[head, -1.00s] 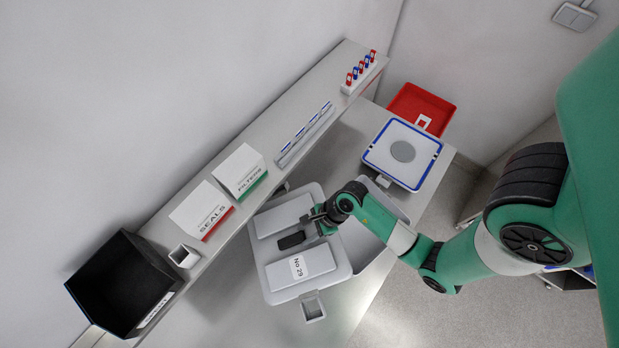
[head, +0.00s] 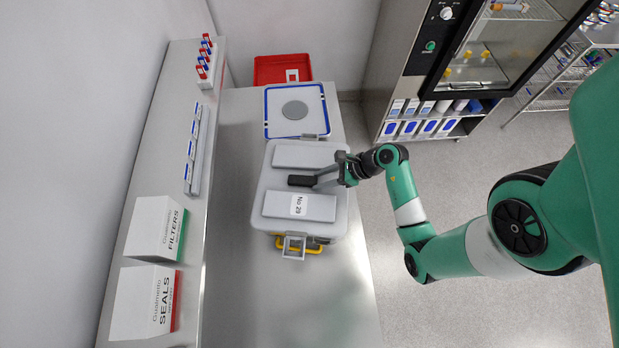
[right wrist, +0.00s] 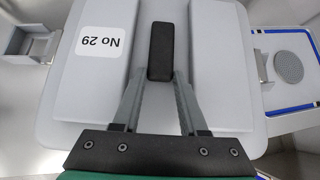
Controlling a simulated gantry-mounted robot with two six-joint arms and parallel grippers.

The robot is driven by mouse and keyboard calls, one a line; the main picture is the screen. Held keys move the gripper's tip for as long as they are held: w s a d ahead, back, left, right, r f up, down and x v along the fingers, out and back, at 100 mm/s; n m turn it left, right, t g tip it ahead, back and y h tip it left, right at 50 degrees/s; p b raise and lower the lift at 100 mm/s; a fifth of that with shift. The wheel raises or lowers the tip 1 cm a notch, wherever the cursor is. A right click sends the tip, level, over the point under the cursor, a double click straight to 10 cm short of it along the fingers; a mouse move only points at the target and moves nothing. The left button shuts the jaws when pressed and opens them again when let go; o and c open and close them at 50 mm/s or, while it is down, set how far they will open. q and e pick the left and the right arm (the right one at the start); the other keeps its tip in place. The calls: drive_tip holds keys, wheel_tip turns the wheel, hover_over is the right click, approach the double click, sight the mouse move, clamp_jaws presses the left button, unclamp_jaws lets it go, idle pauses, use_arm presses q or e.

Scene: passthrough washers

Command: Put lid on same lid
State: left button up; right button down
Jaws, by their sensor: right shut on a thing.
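The grey lid (head: 300,206), marked "No 29" on a white label, has two raised panels and a black handle (head: 303,181) between them. My right gripper (head: 316,180) is shut on that handle. In the right wrist view, its fingers (right wrist: 160,78) flank the black handle (right wrist: 160,50), and the lid (right wrist: 105,60) fills the middle. The lid lies over a box, which it mostly hides. A grey latch (head: 294,246) and a yellow part (head: 318,245) show at its near edge. I cannot tell whether the lid rests on the rim. My left gripper is not in view.
A blue-edged tray (head: 271,105) with a grey disc stands just behind the box, and a red bin (head: 266,70) is farther back. The shelf (head: 165,110) at left holds boxes and a vial rack. The bench in front (head: 285,305) is clear.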

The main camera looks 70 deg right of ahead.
drive_tip(key=shift+s+d+f+t, duration=0.1)
drive_tip(key=shift+d+t, duration=0.05)
drive_tip(key=shift+d, duration=0.25)
drive_tip(key=shift+s+d+f+t, duration=0.1)
drive_tip(key=shift+d+t, duration=0.05)
drive_tip(key=shift+d, duration=0.25)
drive_tip(key=shift+w, duration=0.1)
drive_tip(key=shift+f, duration=0.1)
wheel_tip(320, 180, down, 5)
drive_tip(key=b, duration=0.6)
drive_tip(key=shift+a+f, duration=0.1)
drive_tip(key=shift+f, duration=0.05)
drive_tip(key=shift+p, duration=0.3)
drive_tip(key=shift+f+b, duration=0.5)
drive_tip(key=shift+f, duration=0.25)
drive_tip(key=shift+f+b, duration=0.45)
drive_tip(key=shift+f, duration=0.3)
idle(0.7)
